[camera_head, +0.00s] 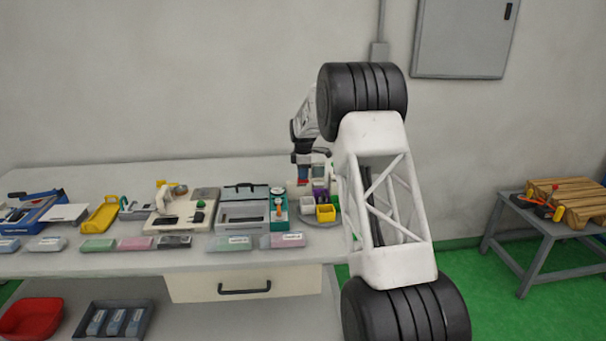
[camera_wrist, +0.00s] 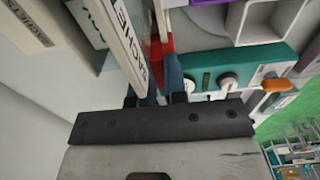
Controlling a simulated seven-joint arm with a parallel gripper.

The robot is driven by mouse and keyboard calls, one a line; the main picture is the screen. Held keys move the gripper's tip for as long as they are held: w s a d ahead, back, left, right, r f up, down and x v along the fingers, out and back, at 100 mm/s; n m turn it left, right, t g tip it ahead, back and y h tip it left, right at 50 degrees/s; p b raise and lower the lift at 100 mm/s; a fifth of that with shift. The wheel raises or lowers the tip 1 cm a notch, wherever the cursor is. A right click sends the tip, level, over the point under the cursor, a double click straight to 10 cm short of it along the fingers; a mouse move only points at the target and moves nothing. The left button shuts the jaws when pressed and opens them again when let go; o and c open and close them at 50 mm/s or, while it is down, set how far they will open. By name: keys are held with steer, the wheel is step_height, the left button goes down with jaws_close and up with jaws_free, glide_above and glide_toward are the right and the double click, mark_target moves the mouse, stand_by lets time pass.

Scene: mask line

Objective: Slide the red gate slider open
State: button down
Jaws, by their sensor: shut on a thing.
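The red gate slider (camera_wrist: 157,47) shows in the wrist view as a small red piece between my fingers, partly hidden by a white lettered plate in front of it. My gripper (camera_wrist: 158,68) has its two blue fingers closed on either side of the red piece. In the head view my gripper (camera_head: 303,172) is low over the back right of the bench, beside the cluster of small coloured boxes. The slider's track and how far it stands open cannot be made out, since my arm and the lettered plate hide much of it.
A teal panel with white knobs and an orange handle (camera_wrist: 277,85) lies right of my fingers. A yellow box (camera_head: 326,213) stands near my gripper. Several devices and labelled blocks line the bench (camera_head: 140,262) to the left. A side table (camera_head: 545,232) holds wood at right.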

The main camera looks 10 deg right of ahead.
steer(key=shift+a, duration=2.55)
steer(key=c, duration=1.3)
jaws_free()
steer(key=shift+a, duration=0.15)
steer(key=shift+o, duration=0.7)
steer(key=shift+r, duration=0.1)
step_height(320, 180, up, 8)
